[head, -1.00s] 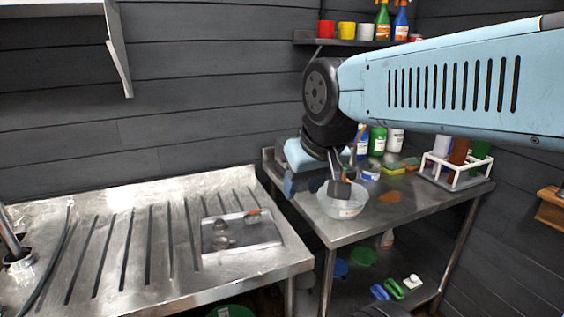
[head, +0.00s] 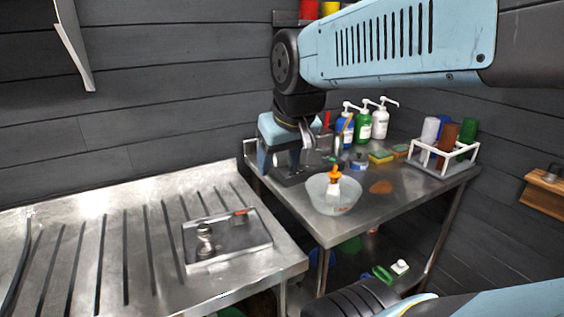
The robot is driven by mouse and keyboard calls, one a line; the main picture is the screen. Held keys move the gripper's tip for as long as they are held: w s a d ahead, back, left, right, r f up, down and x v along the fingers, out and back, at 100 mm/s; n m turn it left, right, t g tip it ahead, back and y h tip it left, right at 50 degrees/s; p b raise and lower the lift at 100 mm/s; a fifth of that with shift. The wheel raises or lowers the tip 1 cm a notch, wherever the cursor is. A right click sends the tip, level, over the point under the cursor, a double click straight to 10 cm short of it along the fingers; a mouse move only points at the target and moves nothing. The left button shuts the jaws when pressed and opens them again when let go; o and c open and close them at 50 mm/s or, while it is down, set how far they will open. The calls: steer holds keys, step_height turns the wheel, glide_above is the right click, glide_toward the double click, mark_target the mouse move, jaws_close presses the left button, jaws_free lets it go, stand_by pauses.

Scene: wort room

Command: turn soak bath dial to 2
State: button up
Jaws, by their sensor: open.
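My gripper (head: 284,162) is at the back left of the right-hand steel table (head: 393,203), pointing down with its fingers apart and nothing seen between them. A grey metal shape (head: 318,145) shows beside and behind it, partly covered by the gripper; I cannot tell whether it is part of the soak bath. No dial or number marks can be made out. A clear bowl (head: 318,192) stands on the table in front and to the right of the gripper, with an orange-topped white object (head: 334,181) in it.
Pump bottles (head: 380,119), sponges (head: 381,157) and a white rack (head: 446,158) with coloured cylinders stand at the table's back and right. A ribbed steel drainboard (head: 128,235) on the left carries a small grey tray (head: 240,250) with metal pieces. A lower shelf holds coloured items.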

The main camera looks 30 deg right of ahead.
steer(key=w+d+f+n+g, duration=0.1)
steer(key=w+d, duration=0.3)
steer(key=w, duration=0.5)
steer(key=w+d+n+g, duration=0.1)
steer(key=w+d, duration=0.4)
steer(key=w, duration=0.3)
steer(key=w+d+f+n+y, duration=0.1)
steer(key=w+d+f, duration=0.35)
steer(key=d, duration=0.25)
steer(key=w+d+f+n+y, duration=0.1)
steer(key=w+d+f, duration=0.2)
steer(key=w+d, duration=0.4)
steer(key=shift+t, duration=0.3)
steer(key=x, duration=1.2)
steer(key=shift+s+d+f, duration=0.25)
steer(key=shift+s+f, duration=0.05)
steer(key=shift+f, duration=0.2)
steer(key=c, duration=0.9)
steer(key=shift+d, duration=0.3)
steer(key=shift+c, duration=0.5)
steer(key=shift+a, duration=0.2)
